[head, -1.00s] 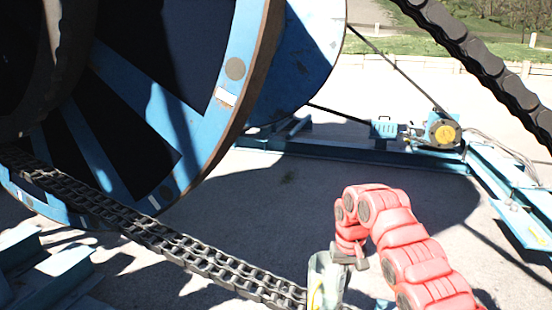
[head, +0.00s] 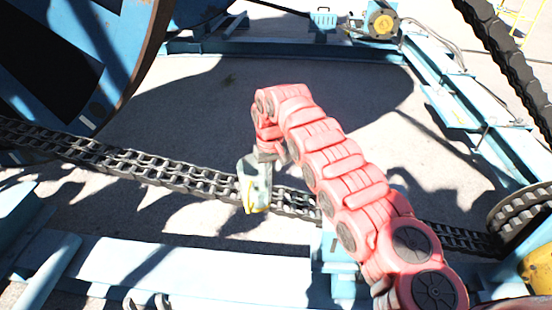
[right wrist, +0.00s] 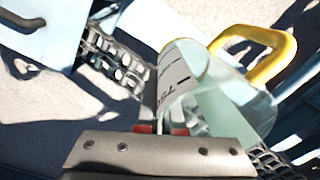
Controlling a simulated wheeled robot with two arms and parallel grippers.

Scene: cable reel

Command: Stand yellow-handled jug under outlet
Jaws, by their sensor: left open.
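A clear jug (head: 256,182) with dark scale marks and a yellow handle (head: 250,198) hangs from my right gripper (head: 266,155) in the head view. In the right wrist view the jug (right wrist: 215,95) looks tilted, its yellow handle (right wrist: 283,58) at the upper right. The right gripper's red-padded fingertips (right wrist: 161,129) appear shut on the jug's wall. The jug is in the air, in front of the chain as seen from the head. I cannot make out an outlet for certain. My left gripper does not show.
A heavy chain (head: 160,168) crosses behind the jug. A pale blue beam (head: 200,270) spans the front, with a blue block (head: 338,245) at its right. A large blue reel (head: 110,45) stands at left, a yellow-faced motor (head: 383,22) at the back. Bare ground (head: 170,105) lies between.

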